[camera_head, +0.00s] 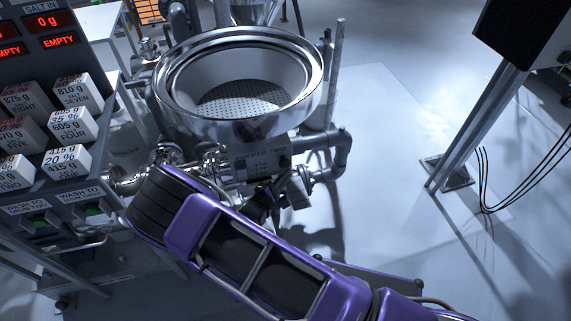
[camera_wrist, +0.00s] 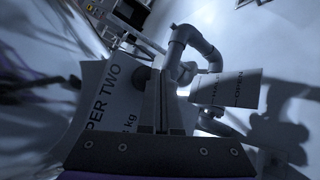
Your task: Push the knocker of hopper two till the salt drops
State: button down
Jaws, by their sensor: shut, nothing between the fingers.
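Hopper two is a large steel funnel (camera_head: 318,95) with a perforated floor, and I see no salt in it. Its "HOPPER TWO" plate (camera_head: 264,154) hangs below the bowl and also shows large in the wrist view (camera_wrist: 103,95). My gripper (camera_wrist: 160,72) is shut and empty, its fingers pointing past the plate's right edge. In the head view my gripper (camera_head: 262,198) is dark and partly hidden below the plate. A dark round part (camera_wrist: 140,77) beside the fingertips may be the knocker; I cannot tell whether they touch.
A grey pipe (camera_head: 338,150) bends down right of the plate and shows in the wrist view (camera_wrist: 190,42). A small pale tag (camera_wrist: 238,88) is right of the fingers. A panel at left holds labelled white blocks (camera_head: 75,127) and red "EMPTY" displays (camera_head: 58,40).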

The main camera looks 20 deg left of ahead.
jog(key=shift+s, duration=0.15)
jog(key=s+d, duration=0.1)
jog(key=s+p, duration=0.1)
jog(key=s+d, duration=0.1)
jog(key=s, duration=0.1)
jog(key=shift+d+p, duration=0.3)
jog(key=shift+p, duration=0.1)
dwell(0.8)
